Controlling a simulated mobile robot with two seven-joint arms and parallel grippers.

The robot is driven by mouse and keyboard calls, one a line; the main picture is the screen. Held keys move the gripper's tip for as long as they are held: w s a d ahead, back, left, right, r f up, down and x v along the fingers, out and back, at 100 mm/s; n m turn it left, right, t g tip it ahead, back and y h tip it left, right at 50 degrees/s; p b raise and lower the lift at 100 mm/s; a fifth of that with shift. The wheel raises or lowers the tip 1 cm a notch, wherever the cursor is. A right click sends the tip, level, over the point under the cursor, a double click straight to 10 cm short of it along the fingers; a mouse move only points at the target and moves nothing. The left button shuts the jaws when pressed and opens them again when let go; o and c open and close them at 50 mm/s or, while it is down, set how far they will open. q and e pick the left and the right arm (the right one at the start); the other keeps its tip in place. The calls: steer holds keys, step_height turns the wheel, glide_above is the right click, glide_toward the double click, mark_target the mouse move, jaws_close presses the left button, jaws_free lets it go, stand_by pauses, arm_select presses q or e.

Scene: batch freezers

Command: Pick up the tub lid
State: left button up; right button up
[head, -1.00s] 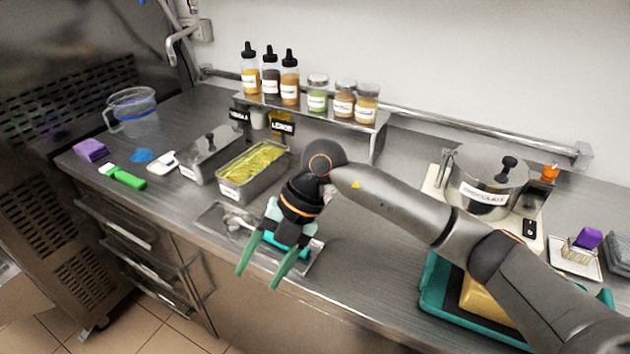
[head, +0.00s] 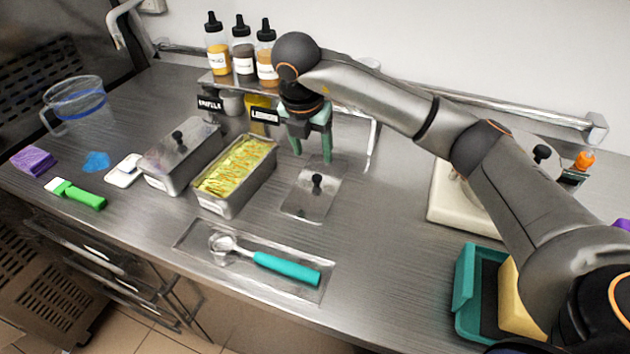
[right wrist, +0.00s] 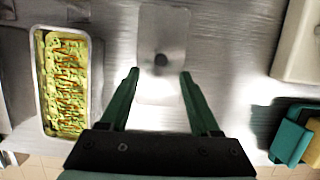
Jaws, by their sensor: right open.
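The tub lid (head: 311,200) is a flat metal plate with a black knob (head: 317,181), lying on the counter right of the open tub. In the right wrist view the lid (right wrist: 163,85) lies beyond my fingers, its knob (right wrist: 160,60) roughly midway between their lines. My right gripper (head: 312,158) is open and empty, above the counter just behind the lid in the head view. It also shows in the right wrist view (right wrist: 158,75). The open tub (head: 237,196) holds green ice cream with orange streaks. My left gripper is not in view.
A lidded metal tub (head: 182,165) stands left of the open tub. A scoop with a teal handle (head: 286,269) lies on a tray (head: 190,232) at the front. Squeeze bottles (head: 243,55) stand on the rear shelf. Counter right of the lid is clear.

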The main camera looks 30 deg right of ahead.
mark_target(317, 177)
steer(key=x, duration=0.6)
steer(key=p+x, duration=0.1)
steer(key=x, duration=0.1)
steer(key=shift+s+a+f, duration=0.1)
steer(key=shift+s+a, duration=0.05)
steer(key=shift+s, duration=0.15)
jaws_close()
